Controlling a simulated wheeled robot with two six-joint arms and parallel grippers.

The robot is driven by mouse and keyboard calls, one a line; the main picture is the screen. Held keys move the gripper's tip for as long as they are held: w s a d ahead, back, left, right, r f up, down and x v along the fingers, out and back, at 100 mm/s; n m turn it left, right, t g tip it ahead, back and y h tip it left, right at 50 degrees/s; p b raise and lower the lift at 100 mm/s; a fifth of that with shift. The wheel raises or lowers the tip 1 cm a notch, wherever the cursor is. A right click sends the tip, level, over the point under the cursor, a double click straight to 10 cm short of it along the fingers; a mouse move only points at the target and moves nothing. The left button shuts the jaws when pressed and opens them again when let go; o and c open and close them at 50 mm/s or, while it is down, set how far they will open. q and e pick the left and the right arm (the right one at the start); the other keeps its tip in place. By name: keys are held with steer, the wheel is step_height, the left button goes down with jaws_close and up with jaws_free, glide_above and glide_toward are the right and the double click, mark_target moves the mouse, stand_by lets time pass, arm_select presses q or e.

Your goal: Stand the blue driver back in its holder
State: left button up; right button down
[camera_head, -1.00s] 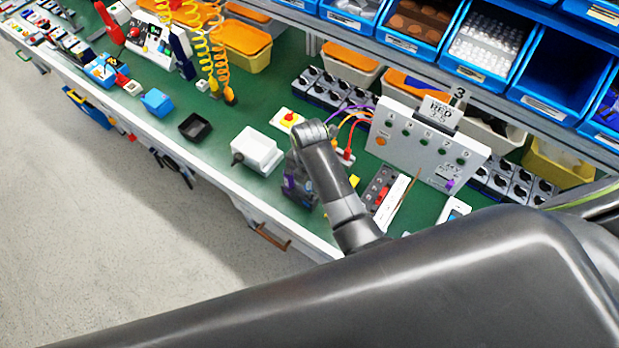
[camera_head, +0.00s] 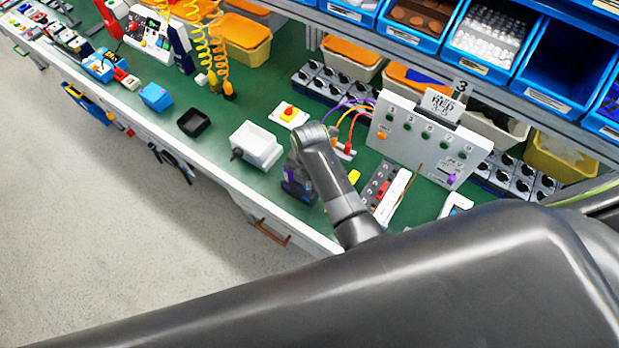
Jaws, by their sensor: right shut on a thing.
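My right gripper (camera_head: 298,184) is low over the green bench near its front edge, just right of a white box. My right forearm and wrist cover part of it. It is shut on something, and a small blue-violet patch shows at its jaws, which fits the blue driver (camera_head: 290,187). The rest of the driver is hidden or too small to make out. I cannot pick out the driver's holder for certain. A dark grey block (camera_head: 377,184) with a red part stands right of my wrist. My left gripper is out of view.
A numbered white panel (camera_head: 425,138) with coloured leads stands behind. A black tray (camera_head: 194,122) is further left. Blue bins (camera_head: 494,36) line the shelf.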

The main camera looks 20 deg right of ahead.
steer(key=shift+f+b, duration=0.55)
steer(key=shift+f, duration=0.7)
steer(key=c, duration=1.1)
jaws_free()
steer(key=shift+r, duration=0.1)
